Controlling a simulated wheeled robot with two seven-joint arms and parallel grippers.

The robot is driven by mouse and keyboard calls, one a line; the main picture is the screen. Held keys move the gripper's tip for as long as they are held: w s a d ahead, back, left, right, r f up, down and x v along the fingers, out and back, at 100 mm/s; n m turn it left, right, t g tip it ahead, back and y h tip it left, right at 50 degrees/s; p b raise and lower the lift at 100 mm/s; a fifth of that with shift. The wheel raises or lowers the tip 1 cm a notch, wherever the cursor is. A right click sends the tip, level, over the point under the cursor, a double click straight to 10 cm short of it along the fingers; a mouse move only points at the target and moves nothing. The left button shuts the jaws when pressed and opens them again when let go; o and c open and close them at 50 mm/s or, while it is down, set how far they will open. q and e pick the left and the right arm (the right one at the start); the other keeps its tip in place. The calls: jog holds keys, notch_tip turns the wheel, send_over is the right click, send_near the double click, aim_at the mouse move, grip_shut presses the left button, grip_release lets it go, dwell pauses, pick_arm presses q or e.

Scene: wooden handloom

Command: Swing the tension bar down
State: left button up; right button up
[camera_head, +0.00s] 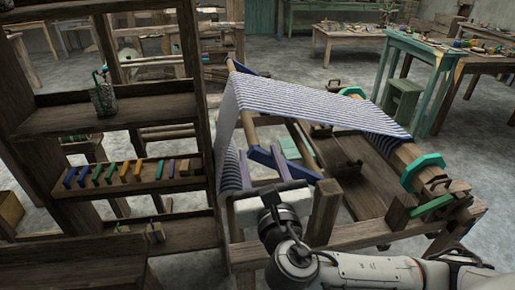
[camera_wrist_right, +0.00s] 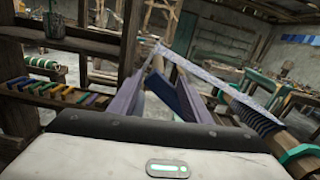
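The wooden handloom carries a striped blue-and-white cloth (camera_head: 310,103) over its beams. A dark blue bar (camera_head: 300,171), which may be the tension bar, slopes across the near left side of the loom. My right gripper (camera_head: 259,150) reaches in beside it, with two purple fingers spread apart. In the right wrist view, the fingers (camera_wrist_right: 155,85) stand apart with the blue bar (camera_wrist_right: 166,98) showing between or just beyond them. I cannot tell whether they touch it. My left gripper is out of view.
A wooden shelf (camera_head: 76,122) stands close on the left, with a row of coloured pieces (camera_head: 118,172) and a jar (camera_head: 104,97). A loom post (camera_head: 323,212) rises close to my right wrist. A teal table (camera_head: 424,50) stands behind at right; floor shows between.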

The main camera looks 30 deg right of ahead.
jog(key=shift+s+a+f, duration=0.25)
jog(key=shift+s+f, duration=0.05)
jog(key=shift+s, duration=0.05)
